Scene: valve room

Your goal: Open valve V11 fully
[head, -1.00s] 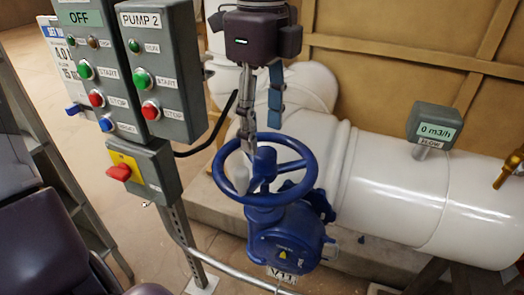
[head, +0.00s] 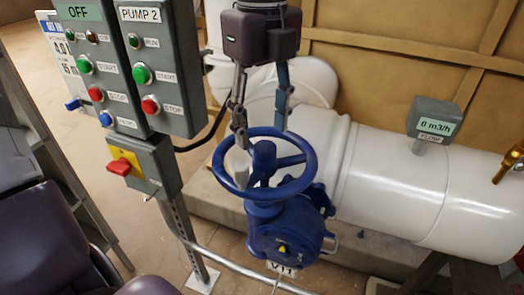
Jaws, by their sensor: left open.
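Valve V11 has a blue handwheel (head: 309,175) with spokes and a hub, above a blue gearbox body (head: 285,235). A V11 tag (head: 283,269) hangs at its lower side. My left gripper (head: 262,146) comes down from above over the far side of the wheel, its fingers spread. The left finger's pale tip shows within the wheel's left part, near the rim. The right finger reaches the far rim, and its tip is hard to make out. I cannot tell whether either finger touches the wheel. My right gripper is not in view.
A grey flow display (head: 434,127) on the white pipe (head: 385,185) reads 0 m3/h. The pump panels (head: 160,75) stand close on the left, above a box with a red switch (head: 123,167). A metal rail (head: 235,264) runs low before the valve.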

